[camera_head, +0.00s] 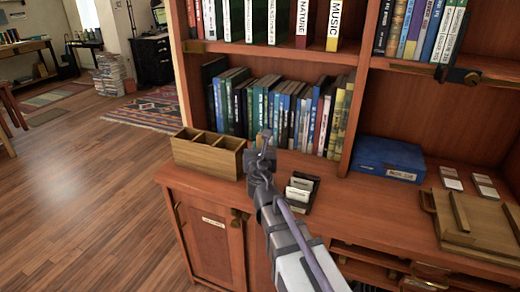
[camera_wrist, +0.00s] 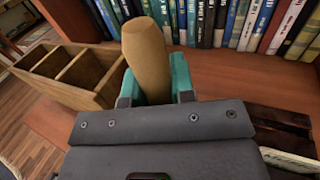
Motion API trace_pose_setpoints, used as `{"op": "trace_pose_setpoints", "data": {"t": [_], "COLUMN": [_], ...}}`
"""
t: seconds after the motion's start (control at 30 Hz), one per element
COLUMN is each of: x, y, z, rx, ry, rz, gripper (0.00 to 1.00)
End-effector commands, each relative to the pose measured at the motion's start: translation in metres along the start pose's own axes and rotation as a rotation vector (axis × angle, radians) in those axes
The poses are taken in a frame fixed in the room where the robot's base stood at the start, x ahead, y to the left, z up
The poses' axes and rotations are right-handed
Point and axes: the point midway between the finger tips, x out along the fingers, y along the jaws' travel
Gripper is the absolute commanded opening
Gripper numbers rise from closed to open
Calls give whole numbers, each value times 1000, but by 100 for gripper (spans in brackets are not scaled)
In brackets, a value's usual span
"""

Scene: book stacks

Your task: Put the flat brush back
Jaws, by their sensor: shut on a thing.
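My gripper (camera_head: 262,152) is shut on a tan wooden handle, which I take to be the flat brush (camera_wrist: 147,55). In the wrist view the handle stands up between the teal fingers of my gripper (camera_wrist: 156,90). The brush's lower part and bristles are hidden behind the gripper. In the head view only a small tip of the handle shows above the jaws. A wooden box with open compartments (camera_head: 205,160) stands just left of my gripper on the cabinet top; it also shows left of the handle in the wrist view (camera_wrist: 95,85). I see nothing in its compartments.
A dark card holder with pale cards (camera_head: 300,192) stands just right of my gripper. Rows of books (camera_head: 285,110) fill the shelf behind. A blue box (camera_head: 388,158) and a wooden tray (camera_head: 475,222) are further right. The cabinet top between them is partly clear.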

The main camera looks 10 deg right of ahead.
Motion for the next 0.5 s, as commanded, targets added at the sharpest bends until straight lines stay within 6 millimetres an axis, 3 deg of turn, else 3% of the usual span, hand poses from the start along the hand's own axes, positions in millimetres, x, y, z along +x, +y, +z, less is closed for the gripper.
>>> {"op": "trace_pose_setpoints", "data": {"t": [0.2, 0.23, 0.5], "x": [0, 0, 0], "y": [0, 0, 0], "z": [-6, -5, -4], "rx": [0, 0, 0], "ry": [0, 0, 0], "rz": [0, 0, 0], "gripper": [0, 25, 51]}}
